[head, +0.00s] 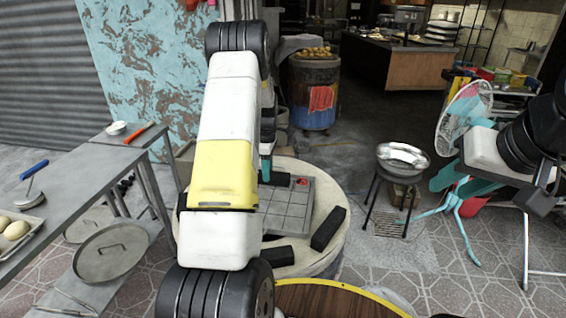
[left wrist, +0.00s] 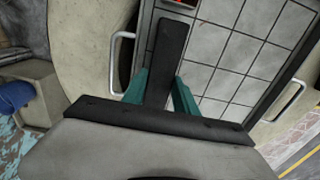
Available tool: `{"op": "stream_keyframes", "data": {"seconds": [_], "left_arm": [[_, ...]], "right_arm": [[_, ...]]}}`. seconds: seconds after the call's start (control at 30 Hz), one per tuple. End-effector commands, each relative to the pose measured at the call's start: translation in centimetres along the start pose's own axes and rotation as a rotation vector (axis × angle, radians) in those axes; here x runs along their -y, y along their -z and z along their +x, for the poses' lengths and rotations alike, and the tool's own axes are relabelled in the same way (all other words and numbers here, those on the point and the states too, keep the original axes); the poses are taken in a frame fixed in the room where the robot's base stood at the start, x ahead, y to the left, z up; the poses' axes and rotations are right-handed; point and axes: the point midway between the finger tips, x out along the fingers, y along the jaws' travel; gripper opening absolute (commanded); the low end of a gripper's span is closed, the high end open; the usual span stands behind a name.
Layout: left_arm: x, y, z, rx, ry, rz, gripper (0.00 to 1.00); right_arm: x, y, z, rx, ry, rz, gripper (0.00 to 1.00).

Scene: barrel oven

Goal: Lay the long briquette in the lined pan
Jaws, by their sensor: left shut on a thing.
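My left gripper (head: 265,168) is over the round barrel top, mostly hidden by my arm in the head view. In the left wrist view its teal fingers (left wrist: 161,88) are shut on the long black briquette (left wrist: 169,42). The briquette points away from the palm, along the left edge of the gridded grey tray (left wrist: 232,55). I cannot tell whether it touches the tray. A shiny foil-lined pan (head: 403,156) stands on a black stand to the right, apart from the briquette. My right gripper (head: 461,182) is open and empty, in front of the fan.
Two dark briquettes (head: 328,229) (head: 276,256) lie on the barrel top (head: 337,200) beside the gridded tray. A teal fan (head: 466,112) stands right of the pan. A grey table (head: 85,180) is at the left. The floor between barrel and pan stand looks clear.

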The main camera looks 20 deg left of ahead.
Motion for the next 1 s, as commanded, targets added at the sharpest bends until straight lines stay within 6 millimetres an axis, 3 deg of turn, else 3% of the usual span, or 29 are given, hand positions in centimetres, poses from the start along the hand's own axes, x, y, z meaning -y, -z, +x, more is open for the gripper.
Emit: {"op": "stream_keyframes", "data": {"seconds": [0.17, 0.2, 0.3, 0.7, 0.87, 1.0], "left_arm": [[0.0, 0.0, 0.2, 0.000, 0.000, -0.001, 0.08], [0.0, 0.0, 0.3, 0.000, 0.000, -0.001, 0.36], [0.0, 0.0, 0.3, 0.000, 0.000, -0.001, 0.56], [0.0, 0.0, -0.3, 0.000, -0.001, 0.000, 0.56], [-0.1, 0.0, -2.7, 0.000, -0.004, -0.001, 0.56], [-0.1, -0.1, -5.9, 0.000, -0.004, 0.000, 0.56]], "right_arm": [[0.0, 0.0, 0.0, 0.000, 0.000, 0.000, 0.36], [0.0, 0.0, 0.0, 0.000, 0.000, 0.000, 0.36], [0.0, 0.0, 0.0, 0.000, 0.000, 0.000, 0.36], [0.0, 0.0, 0.0, 0.000, 0.000, 0.000, 0.36], [0.0, 0.0, 0.0, 0.000, 0.000, 0.000, 0.36], [0.0, 0.0, 0.0, 0.000, 0.000, 0.000, 0.36]]}}
